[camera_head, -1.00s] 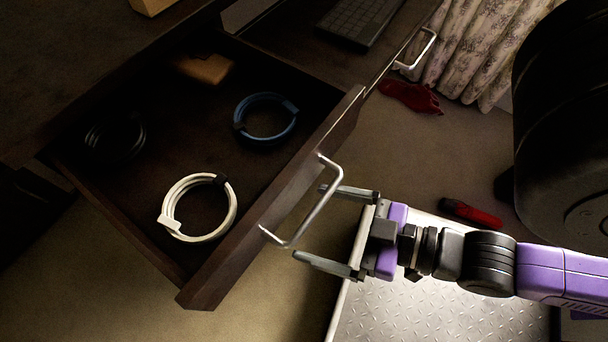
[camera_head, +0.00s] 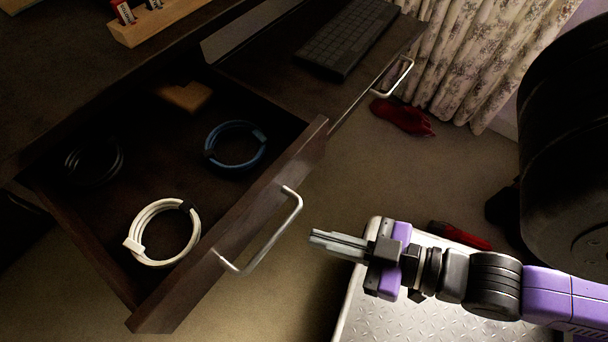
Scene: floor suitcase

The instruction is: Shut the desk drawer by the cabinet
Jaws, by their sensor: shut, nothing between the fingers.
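The desk drawer (camera_head: 262,200) stands pulled out, its dark wooden front facing my arm at the lower left. Its silver bar handle (camera_head: 270,239) sticks out from the front. Inside lie a white cable coil (camera_head: 145,217), a blue cable coil (camera_head: 207,150), a dark coil (camera_head: 68,166) and a small tan block (camera_head: 186,96). My gripper (camera_head: 312,238) is shut and empty, fingers together and pointing left at the drawer front. It is a short gap to the right of the handle, apart from it.
A second, wide drawer with a keyboard (camera_head: 346,40) and a silver handle (camera_head: 393,77) juts out at upper centre. A wooden holder (camera_head: 160,20) sits on the desk top. Red items (camera_head: 403,116) lie on the floor by the curtain (camera_head: 455,60). Carpet between drawer and gripper is clear.

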